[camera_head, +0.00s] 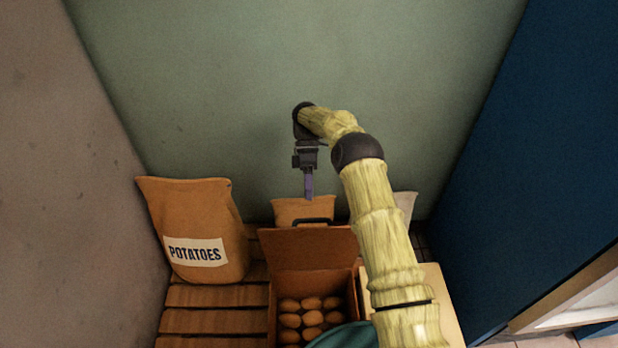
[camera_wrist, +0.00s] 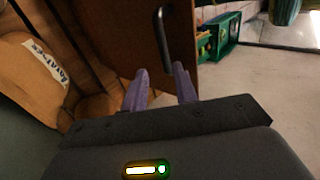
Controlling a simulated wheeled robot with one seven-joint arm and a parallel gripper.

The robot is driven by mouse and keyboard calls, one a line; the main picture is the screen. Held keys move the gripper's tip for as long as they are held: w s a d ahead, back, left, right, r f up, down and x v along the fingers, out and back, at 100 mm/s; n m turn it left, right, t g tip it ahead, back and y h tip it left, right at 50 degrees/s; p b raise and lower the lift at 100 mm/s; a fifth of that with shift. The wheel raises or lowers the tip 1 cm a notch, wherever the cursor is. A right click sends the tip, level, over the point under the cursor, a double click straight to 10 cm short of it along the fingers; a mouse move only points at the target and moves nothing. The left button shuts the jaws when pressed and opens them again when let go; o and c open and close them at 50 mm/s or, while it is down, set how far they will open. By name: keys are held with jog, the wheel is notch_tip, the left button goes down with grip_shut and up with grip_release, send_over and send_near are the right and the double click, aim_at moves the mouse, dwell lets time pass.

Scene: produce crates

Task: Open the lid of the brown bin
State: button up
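The brown bin (camera_head: 272,312) stands at the bottom centre of the head view, with several round brown potatoes or similar produce inside. Its lid (camera_head: 312,250) is raised at the back, and the inside is exposed. A black handle (camera_head: 308,221) shows at the lid's top edge. The lid (camera_wrist: 120,32) and handle (camera_wrist: 163,38) also show in the wrist view. My gripper (camera_head: 309,194) hangs above the lid's top edge, pointing down. In the wrist view its purple fingers (camera_wrist: 161,88) are apart with nothing between them, clear of the handle.
A potato sack (camera_head: 205,225) stands left on wooden slats (camera_head: 215,296). A smaller sack (camera_head: 302,207) is behind the lid. A green wall (camera_head: 230,80) rises behind, a blue panel (camera_head: 540,160) at right. Green crates (camera_wrist: 222,38) show in the wrist view.

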jog(key=shift+p+v, duration=0.8)
jog(key=shift+v, duration=0.8)
